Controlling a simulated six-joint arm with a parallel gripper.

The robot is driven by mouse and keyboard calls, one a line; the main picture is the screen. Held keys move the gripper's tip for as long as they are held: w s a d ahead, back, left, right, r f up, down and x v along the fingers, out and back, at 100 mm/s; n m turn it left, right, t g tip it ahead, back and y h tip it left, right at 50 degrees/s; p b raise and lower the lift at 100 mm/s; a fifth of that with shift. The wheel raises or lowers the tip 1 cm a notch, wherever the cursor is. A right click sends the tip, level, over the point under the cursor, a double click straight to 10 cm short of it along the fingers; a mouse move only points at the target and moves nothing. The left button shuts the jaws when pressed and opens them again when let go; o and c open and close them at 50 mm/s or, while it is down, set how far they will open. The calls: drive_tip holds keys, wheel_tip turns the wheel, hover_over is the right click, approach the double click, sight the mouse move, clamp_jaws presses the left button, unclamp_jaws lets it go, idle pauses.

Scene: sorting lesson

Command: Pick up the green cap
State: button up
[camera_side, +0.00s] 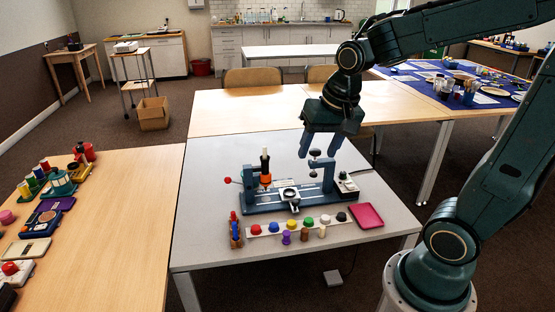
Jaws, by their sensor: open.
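The green cap (308,222) sits in a row of caps on a pale strip on the grey table (215,255). The yellow cap (291,224) is on its left and the white cap (325,219) on its right. My gripper (320,148) is open, with its fingers pointing down. It is raised behind the row, near the back of the bench device, well apart from the green cap. I see nothing between its fingers.
A dark bench device (270,206) with upright posts stands between my gripper and the caps. Small pegs, including a purple one (286,237), stand in front of the row.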

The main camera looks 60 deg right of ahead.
drive_tip(key=w+d+f+m+g, duration=0.2)
drive_tip(key=w+d+f+m, duration=0.4)
drive_tip(key=d+f, duration=0.15)
drive_tip(key=m+g, duration=0.1)
drive_tip(key=m, duration=0.5)
hover_over(309, 220)
wheel_tip(309, 220, down, 13)
drive_tip(key=shift+y, duration=0.3)
drive_tip(key=shift+w+f, duration=0.2)
drive_tip(key=shift+f, duration=3.95)
drive_tip(key=shift+f, duration=0.1)
drive_tip(key=shift+s+f, duration=0.15)
drive_tip(key=shift+f, duration=2.35)
drive_tip(key=shift+c, duration=0.2)
drive_tip(key=c, duration=1)
drive_tip(key=shift+c, duration=0.2)
